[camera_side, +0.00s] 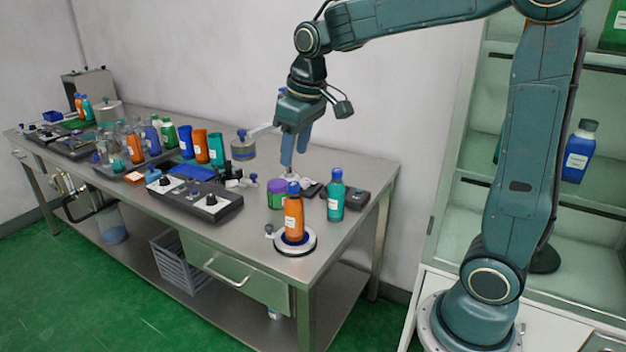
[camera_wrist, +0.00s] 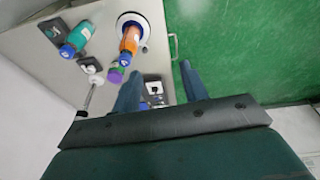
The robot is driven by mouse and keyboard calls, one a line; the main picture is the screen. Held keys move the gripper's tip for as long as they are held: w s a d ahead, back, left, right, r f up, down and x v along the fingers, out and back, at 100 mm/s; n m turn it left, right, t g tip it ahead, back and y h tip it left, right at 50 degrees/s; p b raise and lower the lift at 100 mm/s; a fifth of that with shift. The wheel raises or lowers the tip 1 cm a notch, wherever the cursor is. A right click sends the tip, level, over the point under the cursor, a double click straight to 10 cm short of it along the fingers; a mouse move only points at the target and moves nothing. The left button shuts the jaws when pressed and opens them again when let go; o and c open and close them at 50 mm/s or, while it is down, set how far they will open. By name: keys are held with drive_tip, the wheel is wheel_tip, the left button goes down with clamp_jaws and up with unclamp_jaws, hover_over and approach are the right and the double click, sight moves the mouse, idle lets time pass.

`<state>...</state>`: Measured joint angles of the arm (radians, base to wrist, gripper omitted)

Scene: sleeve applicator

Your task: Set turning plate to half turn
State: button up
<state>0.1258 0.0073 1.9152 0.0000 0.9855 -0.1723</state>
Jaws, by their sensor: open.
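The turning plate (camera_side: 312,243) is a white disc with a dark blue ring, near the front right corner of the steel bench. An orange bottle (camera_side: 294,217) with a blue cap stands upright on it. A small knob (camera_side: 269,230) sticks out at the plate's left edge. In the wrist view the plate (camera_wrist: 146,25) is at the top, with the orange bottle (camera_wrist: 130,40) on it. My gripper (camera_side: 295,155) points down, open and empty, above the bench behind the plate. Its two fingers (camera_wrist: 160,88) are apart in the wrist view, with the plate beyond them.
A teal bottle (camera_side: 336,199) and a purple-topped green container (camera_side: 277,193) stand close behind the plate. A control box with dials (camera_side: 195,200) lies to the left. Several bottles and cups fill the bench farther left. The bench's front edge is near the plate.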

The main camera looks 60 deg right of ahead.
drive_tip(key=w+d+f+g, duration=0.1)
drive_tip(key=w+d+f, duration=0.3)
drive_tip(key=w+f, duration=0.45)
drive_tip(key=g, duration=0.2)
hover_over(269, 226)
wheel_tip(269, 226, down, 7)
drive_tip(key=shift+f, duration=0.2)
wheel_tip(269, 226, down, 14)
drive_tip(key=shift+r, duration=0.25)
clamp_jaws()
